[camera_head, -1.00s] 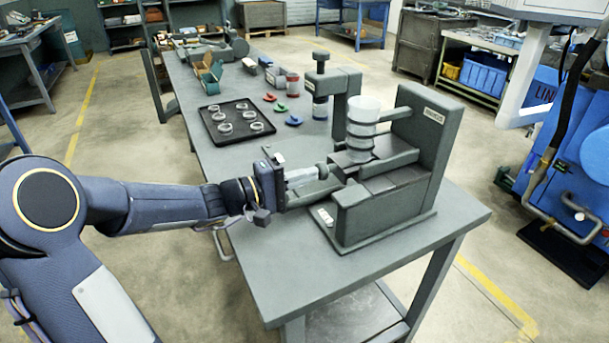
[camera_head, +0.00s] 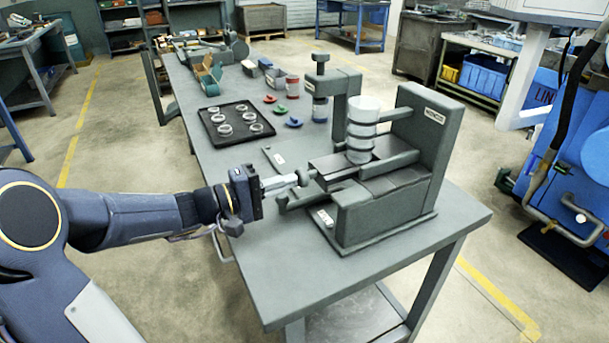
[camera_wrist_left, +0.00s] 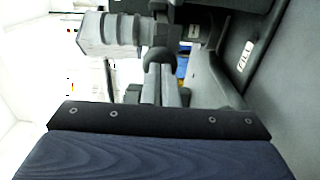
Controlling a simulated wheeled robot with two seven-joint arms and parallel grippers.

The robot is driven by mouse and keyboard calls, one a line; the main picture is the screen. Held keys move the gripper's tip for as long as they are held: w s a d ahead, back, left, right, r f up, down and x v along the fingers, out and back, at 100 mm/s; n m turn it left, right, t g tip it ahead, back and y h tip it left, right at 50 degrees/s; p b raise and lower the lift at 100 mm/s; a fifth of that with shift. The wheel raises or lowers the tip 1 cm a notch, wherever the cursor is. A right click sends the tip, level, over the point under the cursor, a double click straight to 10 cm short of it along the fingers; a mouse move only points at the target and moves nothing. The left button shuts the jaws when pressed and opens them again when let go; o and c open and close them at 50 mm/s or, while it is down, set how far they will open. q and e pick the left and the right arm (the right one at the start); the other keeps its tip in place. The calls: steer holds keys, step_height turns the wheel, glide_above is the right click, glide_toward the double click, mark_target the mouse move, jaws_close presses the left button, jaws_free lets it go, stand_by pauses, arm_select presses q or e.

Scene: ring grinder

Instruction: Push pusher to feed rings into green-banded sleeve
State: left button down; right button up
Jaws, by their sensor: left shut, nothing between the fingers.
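The pusher (camera_head: 332,172) is a dark slab with a round knob on the left side of the grey ring machine (camera_head: 385,200), partly drawn out of it. My left gripper (camera_head: 295,180) is shut and empty, its fingertips at the knob; I cannot tell whether they touch. A clear cylinder with dark rings around it (camera_head: 362,130) stands upright over the pusher channel; it also shows in the left wrist view (camera_wrist_left: 110,35). I cannot make out a green band on any sleeve. My right gripper is out of view.
A black tray with several clear rings (camera_head: 212,138) lies behind. Red, green and blue pieces (camera_head: 279,107) lie beside it. A press (camera_head: 345,95) with a sleeve below it (camera_head: 320,108) stands behind the machine. The table's front corner (camera_head: 400,270) is bare.

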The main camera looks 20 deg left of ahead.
arm_select(q)
steer(key=shift+b+v, duration=0.3)
steer(key=shift+v, duration=2.25)
steer(key=shift+w+d+n+p, duration=0.6)
steer(key=shift+n+p, duration=0.5)
steer(key=shift+n, duration=1.95)
steer(key=shift+w+d+n+p, duration=0.6)
steer(key=shift+n+p, duration=0.55)
steer(key=shift+n, duration=1.85)
steer(key=shift+w+d+n+p, duration=0.4)
steer(key=shift+w+n+p, duration=0.55)
steer(key=shift+n, duration=2.1)
steer(key=shift+s, duration=0.15)
